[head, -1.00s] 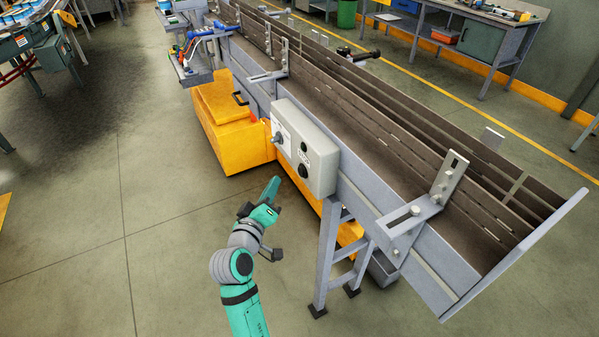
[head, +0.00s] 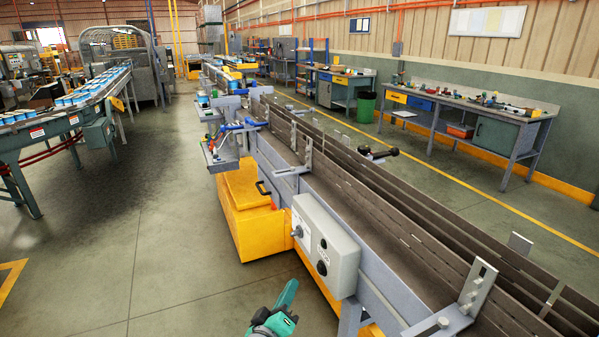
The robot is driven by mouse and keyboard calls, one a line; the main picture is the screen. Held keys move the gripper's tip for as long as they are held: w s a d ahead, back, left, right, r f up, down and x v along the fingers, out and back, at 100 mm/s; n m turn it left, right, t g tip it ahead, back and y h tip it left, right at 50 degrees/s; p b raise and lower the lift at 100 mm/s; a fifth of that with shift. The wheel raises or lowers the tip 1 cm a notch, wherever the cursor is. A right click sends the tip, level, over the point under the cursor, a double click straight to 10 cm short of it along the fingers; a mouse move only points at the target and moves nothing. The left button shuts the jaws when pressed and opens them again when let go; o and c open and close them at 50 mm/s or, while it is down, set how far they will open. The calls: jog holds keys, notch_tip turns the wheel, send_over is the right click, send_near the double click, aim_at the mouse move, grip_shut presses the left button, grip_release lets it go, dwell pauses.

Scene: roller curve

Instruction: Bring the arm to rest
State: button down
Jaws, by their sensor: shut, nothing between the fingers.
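My gripper (head: 287,296) shows at the bottom edge of the head view, green and dark, with its fingers together and pointing up and to the right. It holds nothing. It is over the open floor, left of and apart from the grey control box (head: 325,247) on the conveyor's side. The rest of my arm is below the picture's edge.
The long conveyor (head: 400,285) with brown side rails runs from the lower right to the back. An orange cabinet (head: 250,222) stands beside it. Floor (head: 165,235) to the left is free. Workbenches (head: 480,115) line the right wall; another conveyor (head: 62,125) stands left.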

jog(key=s+f+y, duration=0.5)
jog(key=s+f, duration=1.2)
jog(key=s, duration=0.5)
jog(key=s+r+m, duration=0.2)
jog(key=s, duration=1)
jog(key=s+d+r+m+y, duration=0.1)
jog(key=s+r+m, duration=0.1)
jog(key=s, duration=1)
jog(key=shift+m, duration=0.8)
